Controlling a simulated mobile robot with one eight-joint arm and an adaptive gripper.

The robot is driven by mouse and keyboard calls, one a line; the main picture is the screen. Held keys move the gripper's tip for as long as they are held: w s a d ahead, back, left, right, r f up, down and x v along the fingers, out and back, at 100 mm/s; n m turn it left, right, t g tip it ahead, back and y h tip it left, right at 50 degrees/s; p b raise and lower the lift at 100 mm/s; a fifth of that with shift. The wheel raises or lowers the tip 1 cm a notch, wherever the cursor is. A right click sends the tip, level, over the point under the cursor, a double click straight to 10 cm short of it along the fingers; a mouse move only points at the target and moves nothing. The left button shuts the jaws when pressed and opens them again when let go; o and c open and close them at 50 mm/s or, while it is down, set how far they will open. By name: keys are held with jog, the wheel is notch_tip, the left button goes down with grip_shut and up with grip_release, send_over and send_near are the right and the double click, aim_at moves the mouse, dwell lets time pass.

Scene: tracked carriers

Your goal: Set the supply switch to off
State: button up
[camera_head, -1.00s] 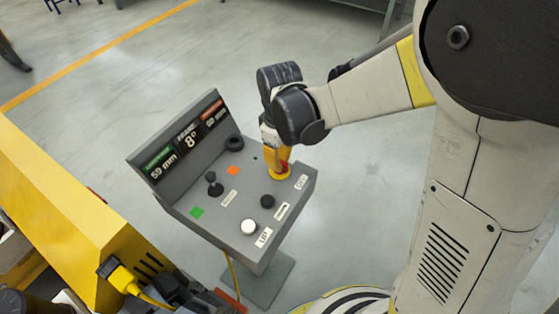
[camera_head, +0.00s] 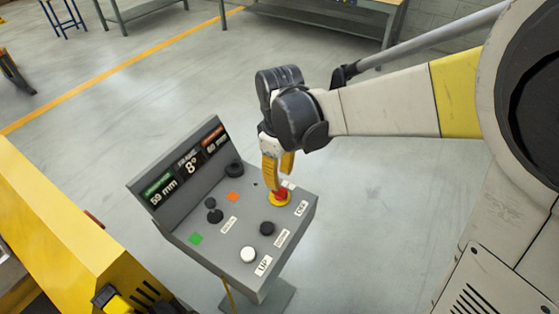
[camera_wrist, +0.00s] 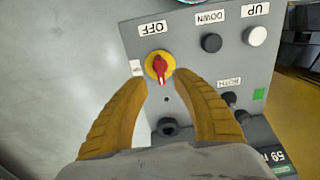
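The supply switch is a red knob on a round yellow plate (camera_wrist: 159,66) at the panel's corner. It also shows in the head view (camera_head: 280,197). In the wrist view its handle lies roughly upright, with a pale mark near its lower end. The OFF label (camera_wrist: 153,29) is just above it. A small white label (camera_wrist: 136,67) is at its left, too small to read. My gripper (camera_wrist: 162,77) is open, with its yellow fingertips on either side of the knob's lower part in the wrist view. In the head view my gripper (camera_head: 281,184) is above the switch; contact cannot be told.
The grey console (camera_head: 225,260) has a black DOWN button (camera_wrist: 211,43), a white UP button (camera_wrist: 255,36) and a black joystick (camera_head: 214,212). A display (camera_head: 187,160) rises at its back. A yellow machine (camera_head: 60,230) stands left. Floor beyond is open.

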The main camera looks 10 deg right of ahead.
notch_tip(320, 180, up, 7)
jog(key=shift+f, duration=0.15)
jog(key=shift+d, duration=0.1)
dwell(0.3)
jog(key=s+d+r+m+t, duration=0.2)
jog(key=s+d+m+t, duration=0.5)
jog(key=s+d+m, duration=0.3)
jog(key=d, duration=0.3)
jog(key=shift+s+d+r, duration=0.15)
jog(key=shift+s+r, duration=0.1)
jog(key=shift+s, duration=0.15)
dwell(1.5)
